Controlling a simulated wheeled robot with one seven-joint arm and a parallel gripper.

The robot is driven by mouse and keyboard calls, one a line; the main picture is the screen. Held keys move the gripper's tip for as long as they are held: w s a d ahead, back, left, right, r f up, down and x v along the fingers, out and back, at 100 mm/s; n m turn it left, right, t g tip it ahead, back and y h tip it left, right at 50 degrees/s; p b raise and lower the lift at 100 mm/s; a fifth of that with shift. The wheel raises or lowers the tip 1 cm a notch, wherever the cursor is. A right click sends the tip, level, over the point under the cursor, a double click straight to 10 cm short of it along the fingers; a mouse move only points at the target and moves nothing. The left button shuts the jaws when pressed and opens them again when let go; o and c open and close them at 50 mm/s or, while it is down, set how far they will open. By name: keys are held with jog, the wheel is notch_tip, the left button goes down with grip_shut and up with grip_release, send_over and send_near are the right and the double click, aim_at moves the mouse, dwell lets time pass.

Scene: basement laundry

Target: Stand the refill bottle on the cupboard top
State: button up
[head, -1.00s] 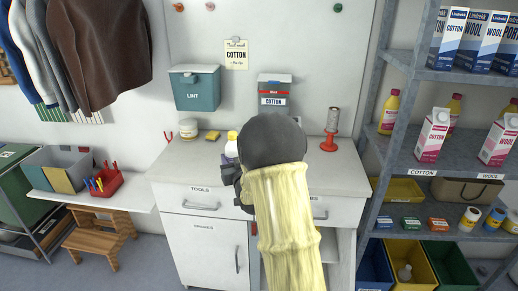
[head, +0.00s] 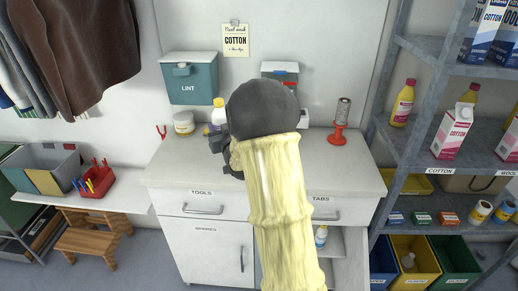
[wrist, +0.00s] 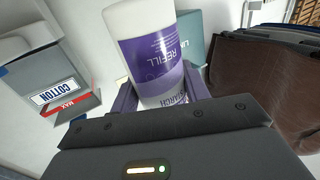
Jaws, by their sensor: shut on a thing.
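The refill bottle (wrist: 155,55) is white with a purple label, filling the middle of the wrist view. My gripper (wrist: 160,100) is shut on it, with a finger on each side. In the head view the bottle (head: 219,112) shows its yellow cap and white upper part at the back of the cupboard top (head: 172,172). My gripper (head: 222,143) is over the cupboard top, partly hidden by my arm. The bottle looks upright, but its base is hidden, so I cannot tell whether it touches the top.
A white jar (head: 184,123) stands left of the bottle, and a red spool stand (head: 339,128) at the right. A teal lint box (head: 190,78) hangs on the wall behind. The cupboard top's front left is clear. A shelf rack (head: 425,130) stands to the right.

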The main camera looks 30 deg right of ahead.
jog(key=shift+s+d, duration=0.2)
jog(key=shift+s, duration=0.15)
jog(key=shift+s+d+f, duration=0.1)
jog(key=shift+s, duration=0.15)
jog(key=f, duration=0.6)
jog(key=shift+w, duration=0.2)
jog(key=shift+f, duration=1.8)
jog(key=shift+f, duration=0.1)
jog(key=shift+f, duration=0.1)
jog(key=o, duration=1.2)
